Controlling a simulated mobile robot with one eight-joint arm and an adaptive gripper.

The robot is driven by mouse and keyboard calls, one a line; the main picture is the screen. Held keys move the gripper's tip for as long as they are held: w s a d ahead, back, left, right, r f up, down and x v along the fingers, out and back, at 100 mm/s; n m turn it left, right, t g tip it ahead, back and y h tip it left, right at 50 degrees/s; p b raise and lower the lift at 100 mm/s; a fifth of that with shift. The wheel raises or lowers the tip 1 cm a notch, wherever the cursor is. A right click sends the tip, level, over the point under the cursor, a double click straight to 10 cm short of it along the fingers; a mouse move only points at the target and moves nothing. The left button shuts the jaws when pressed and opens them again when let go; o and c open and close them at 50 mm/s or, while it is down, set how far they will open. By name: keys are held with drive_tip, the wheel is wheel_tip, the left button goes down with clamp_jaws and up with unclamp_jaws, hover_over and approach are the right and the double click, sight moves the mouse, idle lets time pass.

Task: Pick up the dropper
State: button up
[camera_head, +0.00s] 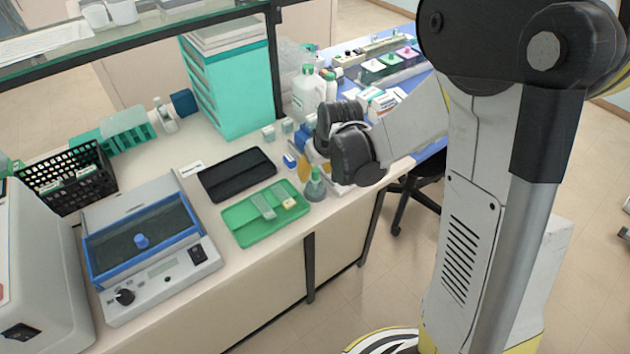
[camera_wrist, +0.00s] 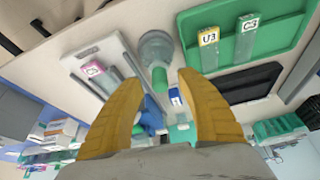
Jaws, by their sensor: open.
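A clear, wide-bottomed bottle (camera_head: 315,188) with a green dropper top (camera_head: 316,173) stands on the bench beside the right end of the green tray. In the wrist view the bottle (camera_wrist: 157,48) shows ahead of my fingers, and its green dropper top (camera_wrist: 159,80) appears between the two yellow fingertips. My gripper (camera_wrist: 159,84) is open and empty. In the head view its yellow fingers (camera_head: 303,167) are partly hidden by my wrist, just above and beside the bottle. I cannot tell whether a finger touches the dropper.
A white tray (camera_wrist: 92,48) with a pink-labelled slide lies close on the bottle's other side. A black tray (camera_head: 237,175) lies behind the green one.

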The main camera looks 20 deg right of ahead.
drive_tip(key=c, duration=0.9)
drive_tip(key=shift+c, duration=0.2)
drive_tip(key=shift+r, duration=0.1)
